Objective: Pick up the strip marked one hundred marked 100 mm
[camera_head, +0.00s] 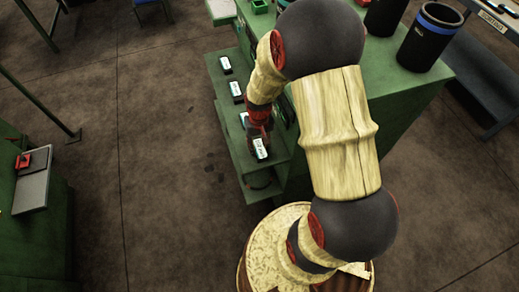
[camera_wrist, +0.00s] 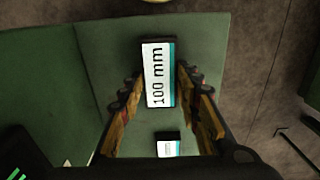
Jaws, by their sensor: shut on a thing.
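The strip marked 100 mm is a dark block with a white and teal label (camera_wrist: 158,75). In the wrist view it lies between the fingertips of my gripper (camera_wrist: 159,84), its printed face toward the camera. The gripper is shut on it. In the head view the strip (camera_head: 260,148) shows at the end of my gripper (camera_head: 258,135), over the near part of the green shelf (camera_head: 232,124). I cannot tell whether it still touches the shelf.
A second labelled strip (camera_wrist: 168,146) sits lower in the wrist view, its print too small to read. Similar strips lie in a row along the shelf, at the far end (camera_head: 225,64) and closer (camera_head: 236,90). A green cabinet (camera_head: 415,105) with dark bins (camera_head: 430,37) stands right.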

